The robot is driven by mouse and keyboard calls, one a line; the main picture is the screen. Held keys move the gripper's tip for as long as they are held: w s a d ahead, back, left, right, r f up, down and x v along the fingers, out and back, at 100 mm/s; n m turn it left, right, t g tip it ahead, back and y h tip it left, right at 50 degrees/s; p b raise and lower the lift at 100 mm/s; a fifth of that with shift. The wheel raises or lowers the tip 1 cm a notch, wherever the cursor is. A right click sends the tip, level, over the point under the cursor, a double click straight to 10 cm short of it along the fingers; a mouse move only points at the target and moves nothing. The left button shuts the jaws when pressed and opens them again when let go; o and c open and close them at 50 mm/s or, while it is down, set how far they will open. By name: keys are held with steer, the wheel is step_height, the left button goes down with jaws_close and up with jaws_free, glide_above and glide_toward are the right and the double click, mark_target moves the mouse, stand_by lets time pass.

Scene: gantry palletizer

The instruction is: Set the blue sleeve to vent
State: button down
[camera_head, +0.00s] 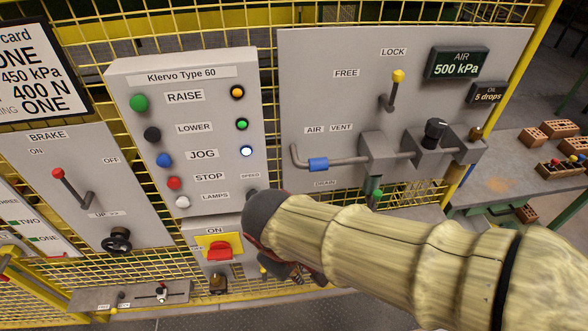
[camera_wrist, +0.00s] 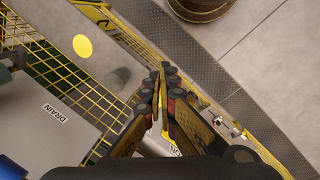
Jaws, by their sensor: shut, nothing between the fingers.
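The blue sleeve (camera_head: 318,164) sits on a grey horizontal pipe on the right-hand panel, below the AIR label (camera_head: 314,130) and left of under the VENT label (camera_head: 341,127). A blue part at the lower left corner of the wrist view (camera_wrist: 10,168) looks like the same sleeve, mostly cut off. My gripper (camera_wrist: 162,78) is shut and empty, pointing down past the panel's lower edge. In the head view my arm's wrist hides most of the gripper, which is below and left of the sleeve, apart from it.
The DRAIN label (camera_wrist: 52,112) and a green-tipped drain part (camera_head: 376,196) are below the pipe. A yellow-tipped lever (camera_head: 398,76) stands above. The Klervo button box (camera_head: 190,130) and red switch (camera_head: 219,250) are left. Yellow mesh (camera_wrist: 60,75) lies behind; open floor shows below.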

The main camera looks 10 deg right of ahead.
steer(key=w+a+f+n+t+h, duration=0.1)
steer(key=w+a+n+t+h, duration=0.4)
steer(key=w+h, duration=0.3)
steer(key=w+a+r+m+t+h, duration=0.1)
steer(key=w+r+m+t, duration=0.1)
steer(key=r, duration=0.3)
steer(key=w+a+r+m+t+h, duration=0.1)
steer(key=w+r+m+t+h, duration=0.1)
steer(key=r, duration=0.4)
steer(key=shift+w+a+r+m+t+h+b, duration=0.25)
steer(key=shift+w+t, duration=0.45)
steer(key=shift+w, duration=0.4)
steer(key=shift+f, duration=0.1)
